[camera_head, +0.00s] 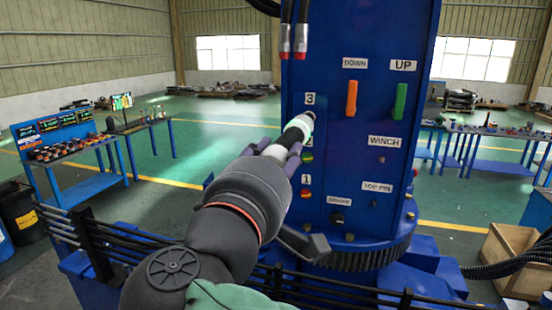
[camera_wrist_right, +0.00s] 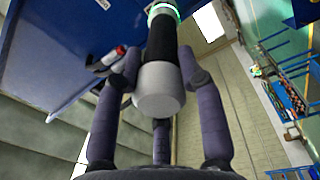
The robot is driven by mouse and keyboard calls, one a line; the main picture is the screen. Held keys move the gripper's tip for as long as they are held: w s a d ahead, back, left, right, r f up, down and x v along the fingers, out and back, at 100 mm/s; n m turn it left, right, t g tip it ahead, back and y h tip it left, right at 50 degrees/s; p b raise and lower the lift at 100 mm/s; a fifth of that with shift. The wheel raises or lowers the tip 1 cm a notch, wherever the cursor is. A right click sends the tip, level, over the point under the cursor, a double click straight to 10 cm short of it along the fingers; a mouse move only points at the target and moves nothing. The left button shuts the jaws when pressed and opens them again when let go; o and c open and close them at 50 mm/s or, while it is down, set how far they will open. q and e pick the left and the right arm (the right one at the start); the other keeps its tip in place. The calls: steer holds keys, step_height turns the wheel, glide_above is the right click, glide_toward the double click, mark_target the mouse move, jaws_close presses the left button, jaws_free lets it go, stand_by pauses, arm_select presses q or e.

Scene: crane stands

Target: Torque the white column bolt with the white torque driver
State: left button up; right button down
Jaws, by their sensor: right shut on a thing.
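The white torque driver (camera_head: 298,129) is in my right gripper (camera_head: 280,152), its dark tip pointing up and right at the blue column (camera_head: 343,160). The tip is at the column face just below the label 3; I cannot tell whether it touches. A bolt there is hidden by the tip. A yellow-green bolt (camera_head: 307,157) is by label 2 and a red one (camera_head: 305,193) by label 1. In the right wrist view the purple fingers close around the driver's white end (camera_wrist_right: 158,92), with its black grip and a green-lit ring beyond. My left gripper is out of view.
An orange lever (camera_head: 351,98) and a green lever (camera_head: 400,101) stand out to the right of the tip. Two red-tipped hoses (camera_head: 292,42) hang above it. Black rails (camera_head: 340,287) run below.

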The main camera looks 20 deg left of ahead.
steer(key=shift+w+d+r, duration=0.1)
steer(key=shift+w+r, duration=0.1)
steer(key=shift+w, duration=0.55)
steer(key=shift+w+b, duration=0.2)
steer(key=shift+b, duration=1.1)
stand_by(6.0)
